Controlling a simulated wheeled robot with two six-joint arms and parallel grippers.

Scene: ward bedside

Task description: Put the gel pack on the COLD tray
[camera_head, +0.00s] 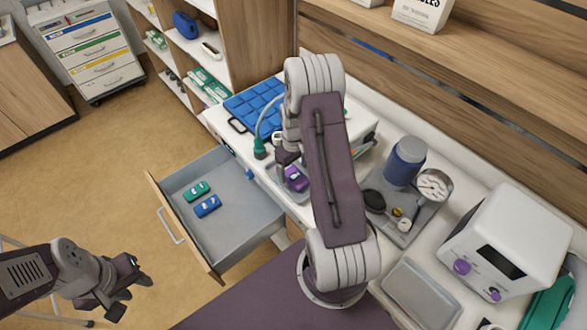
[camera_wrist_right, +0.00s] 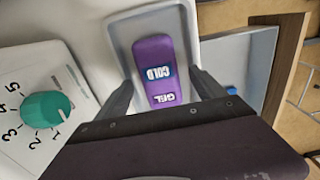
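The purple gel pack (camera_wrist_right: 158,70), with a white-on-blue COLD label and the word GEL, lies flat in a shallow light-grey tray (camera_wrist_right: 123,32). In the head view the pack (camera_head: 297,179) shows beside my right arm, which hides much of the tray. My right gripper (camera_wrist_right: 160,90) is open, one finger on each side of the pack, with no clear grip on it. In the head view this gripper (camera_head: 287,157) is mostly hidden. I cannot read any mark on the tray. My left gripper (camera_head: 132,287) looks open and empty, low at the left.
An open drawer (camera_head: 240,215) holds a green pack (camera_head: 196,191) and a blue pack (camera_head: 207,206). A dial unit (camera_wrist_right: 35,115) stands beside the tray. A blue quilted pad (camera_head: 250,105), a cluttered tray with a blue jar (camera_head: 404,163) and an empty tray (camera_head: 420,297) are nearby.

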